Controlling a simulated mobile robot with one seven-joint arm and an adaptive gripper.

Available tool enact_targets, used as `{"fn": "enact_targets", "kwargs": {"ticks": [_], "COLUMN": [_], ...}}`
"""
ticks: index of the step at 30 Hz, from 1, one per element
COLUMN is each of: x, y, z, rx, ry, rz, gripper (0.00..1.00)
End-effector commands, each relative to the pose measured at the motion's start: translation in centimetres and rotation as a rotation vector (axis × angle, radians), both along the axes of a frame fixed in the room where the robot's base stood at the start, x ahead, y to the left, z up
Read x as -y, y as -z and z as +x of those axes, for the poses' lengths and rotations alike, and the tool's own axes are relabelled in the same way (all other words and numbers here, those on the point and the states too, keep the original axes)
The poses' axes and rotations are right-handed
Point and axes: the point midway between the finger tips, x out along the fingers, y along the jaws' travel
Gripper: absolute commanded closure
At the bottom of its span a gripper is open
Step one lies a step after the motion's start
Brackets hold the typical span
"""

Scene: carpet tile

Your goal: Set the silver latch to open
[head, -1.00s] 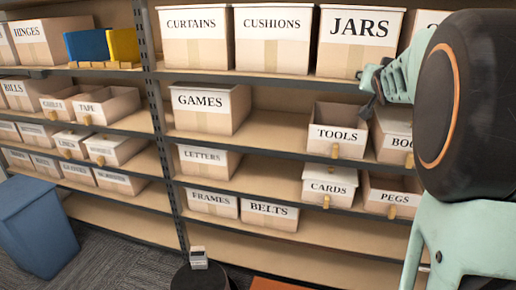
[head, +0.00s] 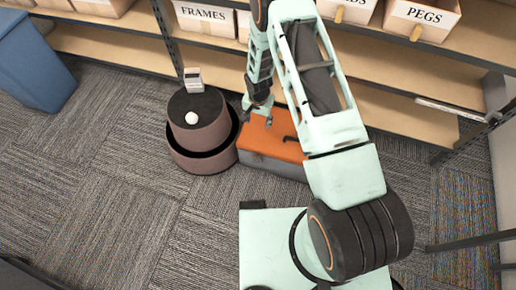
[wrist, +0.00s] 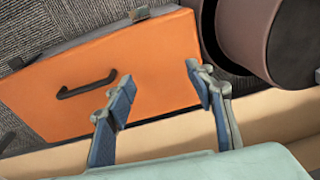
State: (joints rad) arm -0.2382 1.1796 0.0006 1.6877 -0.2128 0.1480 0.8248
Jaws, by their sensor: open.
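A toolbox with an orange lid (head: 268,142) and grey body (head: 272,166) sits on the floor by the shelf's bottom. Its lid, with a black handle, fills the left of the wrist view (wrist: 150,75) and looks closed. A small light grey piece, seemingly the silver latch (wrist: 139,13), shows at the lid's far edge in the wrist view. A darker piece (wrist: 16,62) sits on the same edge. The latch's setting is too small to tell. My gripper (head: 258,114) is open and empty above the lid's back left part; its fingers (wrist: 158,92) straddle bare lid, apart from the latch.
A round mauve container (head: 200,155) stands close left of the toolbox, with a white ball (head: 191,118) and a small grey device (head: 193,80) on top. A blue bin (head: 35,65) is far left. The shelf (head: 110,45) runs behind. Carpet at front left is clear.

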Motion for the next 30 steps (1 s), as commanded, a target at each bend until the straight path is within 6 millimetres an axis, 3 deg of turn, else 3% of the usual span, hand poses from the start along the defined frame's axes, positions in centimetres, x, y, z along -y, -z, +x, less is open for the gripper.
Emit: {"fn": "enact_targets", "kwargs": {"ticks": [1,3,7,14,24,30], "x": [-0.3,-0.7,-1.0,-1.0,-1.0,-1.0], "y": [3.3,5.5,7.7,10.1,16.5,18.3], "z": [-2.0,-4.0,-6.1,-6.6,-6.5,-6.5], "rx": [-0.043,-0.085,-0.127,-0.136,-0.135,-0.134], "ry": [-0.01,-0.019,-0.027,-0.03,-0.029,-0.029], "rz": [-0.001,-0.002,-0.003,-0.003,-0.002,-0.002], "gripper": [0.51,0.51,0.51,0.51,0.51,0.51]}}
